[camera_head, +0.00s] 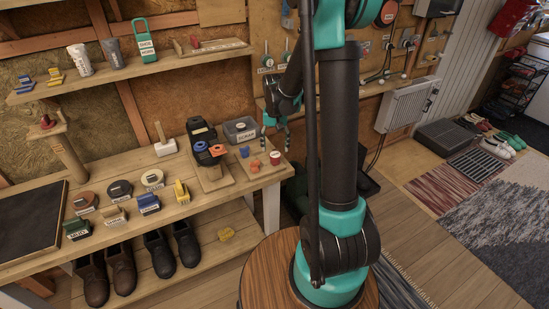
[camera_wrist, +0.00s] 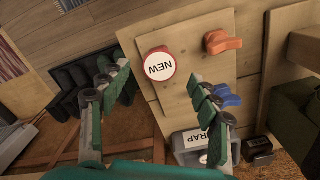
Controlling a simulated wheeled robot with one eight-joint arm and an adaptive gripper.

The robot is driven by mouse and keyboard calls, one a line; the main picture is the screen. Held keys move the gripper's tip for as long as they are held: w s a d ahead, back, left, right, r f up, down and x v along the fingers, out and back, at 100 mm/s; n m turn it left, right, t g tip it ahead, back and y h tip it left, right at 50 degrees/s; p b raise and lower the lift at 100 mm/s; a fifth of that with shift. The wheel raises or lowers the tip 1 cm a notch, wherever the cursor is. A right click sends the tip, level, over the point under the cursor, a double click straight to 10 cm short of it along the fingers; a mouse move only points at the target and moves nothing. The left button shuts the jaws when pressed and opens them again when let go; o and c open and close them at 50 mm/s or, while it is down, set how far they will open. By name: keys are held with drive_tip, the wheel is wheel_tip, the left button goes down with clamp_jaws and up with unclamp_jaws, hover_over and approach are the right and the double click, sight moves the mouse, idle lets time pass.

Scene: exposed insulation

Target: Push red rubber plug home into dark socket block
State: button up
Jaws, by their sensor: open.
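A round red piece with a white top marked NEW (camera_wrist: 159,66), which may be the red plug, stands on a pale wooden board in the wrist view. In the head view it is at the bench's right end (camera_head: 275,158). My gripper (camera_wrist: 159,75) is open, its green-padded fingers apart on either side of this piece in the picture; contact cannot be told. In the head view my gripper (camera_head: 276,124) hangs above the bench's right end. A black block (camera_head: 203,157) with orange and blue knobs stands left of it, perhaps the socket block; its sockets are not clear.
An orange knob (camera_wrist: 222,42) and a blue knob (camera_wrist: 228,96) stand near the NEW piece. A grey SCRAP bin (camera_head: 240,130) is behind them. A shelf (camera_head: 130,68) runs above the bench; labelled tins and brushes fill the bench's left part.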

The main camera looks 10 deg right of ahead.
drive_tip(key=shift+r, duration=2.8)
drive_tip(key=s+d+f+n+t, duration=0.1)
drive_tip(key=s+d+t, duration=0.1)
drive_tip(key=s, duration=0.9)
drive_tip(key=s+d+f+n+t, duration=0.1)
drive_tip(key=s+d+f+t, duration=0.1)
drive_tip(key=s, duration=0.9)
drive_tip(key=shift+f, duration=0.2)
drive_tip(key=shift+c, duration=0.3)
